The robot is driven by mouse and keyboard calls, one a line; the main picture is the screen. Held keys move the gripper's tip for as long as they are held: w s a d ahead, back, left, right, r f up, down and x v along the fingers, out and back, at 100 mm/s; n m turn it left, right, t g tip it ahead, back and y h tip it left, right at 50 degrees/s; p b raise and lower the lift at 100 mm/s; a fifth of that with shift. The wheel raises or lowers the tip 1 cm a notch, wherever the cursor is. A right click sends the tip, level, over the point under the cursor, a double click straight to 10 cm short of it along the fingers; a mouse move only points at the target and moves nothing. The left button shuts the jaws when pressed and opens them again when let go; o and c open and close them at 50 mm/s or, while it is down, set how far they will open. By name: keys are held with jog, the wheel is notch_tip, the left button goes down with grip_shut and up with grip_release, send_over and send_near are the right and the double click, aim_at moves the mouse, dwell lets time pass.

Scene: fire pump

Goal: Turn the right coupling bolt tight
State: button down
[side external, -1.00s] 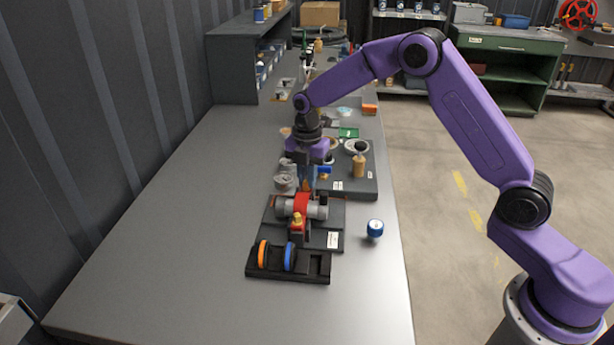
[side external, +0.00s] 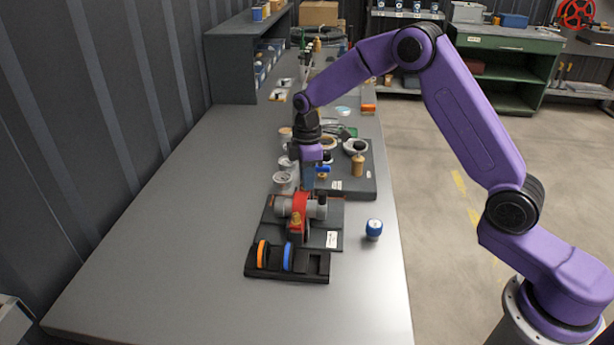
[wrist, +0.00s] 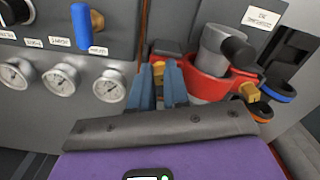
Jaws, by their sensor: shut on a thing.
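The red coupling (wrist: 205,84) clamps around a grey pipe (side external: 285,207) and has a brass bolt on each side. My gripper (wrist: 159,78) points down at the coupling's far side, with its blue-grey fingers shut on one brass bolt (wrist: 158,68). The fingers partly hide that bolt. The other brass bolt (wrist: 248,92) is free on the opposite side; in the side view this near bolt (side external: 296,218) stands out in front of the red ring. The gripped bolt is hidden in the side view. I cannot tell how tight it is.
A black holder with an orange ring (side external: 262,254) and a blue ring (side external: 287,257) lies in front. A panel with several gauges (wrist: 60,78) and a blue lever (wrist: 82,26) is close by. The table's left side is clear.

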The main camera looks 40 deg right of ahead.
jog(key=m, duration=0.4)
jog(key=shift+m, duration=0.4)
jog(key=m, duration=0.3)
jog(key=shift+s+a+m, duration=0.1)
jog(key=shift+a+m, duration=0.05)
jog(key=shift+m, duration=0.15)
jog(key=m, duration=0.4)
jog(key=shift+a, duration=0.1)
jog(key=shift+m, duration=2)
jog(key=c, duration=1.1)
grip_release()
jog(key=shift+r, duration=0.1)
jog(key=shift+r, duration=3.9)
